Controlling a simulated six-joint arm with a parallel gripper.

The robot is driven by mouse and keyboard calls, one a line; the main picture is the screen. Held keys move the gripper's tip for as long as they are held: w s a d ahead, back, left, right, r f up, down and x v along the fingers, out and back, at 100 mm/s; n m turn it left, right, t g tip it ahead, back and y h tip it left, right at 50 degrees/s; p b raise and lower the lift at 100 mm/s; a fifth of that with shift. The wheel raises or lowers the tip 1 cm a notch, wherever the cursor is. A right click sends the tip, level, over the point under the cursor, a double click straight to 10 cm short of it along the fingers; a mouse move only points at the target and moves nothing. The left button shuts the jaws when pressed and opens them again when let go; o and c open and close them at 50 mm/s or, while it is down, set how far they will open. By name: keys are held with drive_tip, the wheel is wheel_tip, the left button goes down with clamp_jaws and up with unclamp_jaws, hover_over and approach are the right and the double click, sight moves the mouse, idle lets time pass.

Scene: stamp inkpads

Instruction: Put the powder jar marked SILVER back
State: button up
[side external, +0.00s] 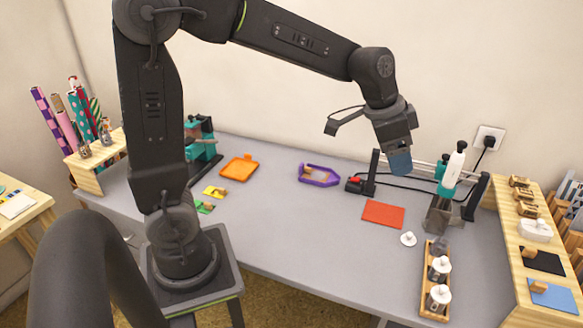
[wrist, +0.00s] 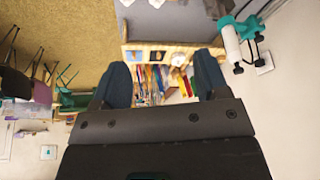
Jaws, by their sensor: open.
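My gripper (side external: 401,163) is raised above the back right of the grey table, over the red-orange pad. In the wrist view my gripper (wrist: 160,78) has its two blue fingers wide apart with nothing between them. A narrow wooden rack (side external: 434,309) stands at the table's front right. It holds two white-topped jars, a middle jar (side external: 439,270) and a front jar (side external: 438,299), and a greyish, clear-looking jar (side external: 440,246) at its far end. A white knobbed lid-like piece (side external: 408,239) lies left of the rack. No SILVER label is readable.
A red-orange pad (side external: 384,214) lies below my gripper. A teal-and-white tool (side external: 452,170) stands in a grey holder (side external: 438,215) to the right. A wooden shelf (side external: 520,245) with stamps lines the right edge. A purple tray (side external: 319,174) and orange tray (side external: 239,168) lie farther left.

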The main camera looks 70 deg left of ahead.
drive_tip(key=s+a+n+t+y, duration=0.1)
drive_tip(key=s+n, duration=0.4)
drive_tip(key=s, duration=1.5)
drive_tip(key=shift+s+a+r+y, duration=0.2)
drive_tip(key=shift+a+r+y, duration=0.15)
drive_tip(key=shift+y, duration=0.15)
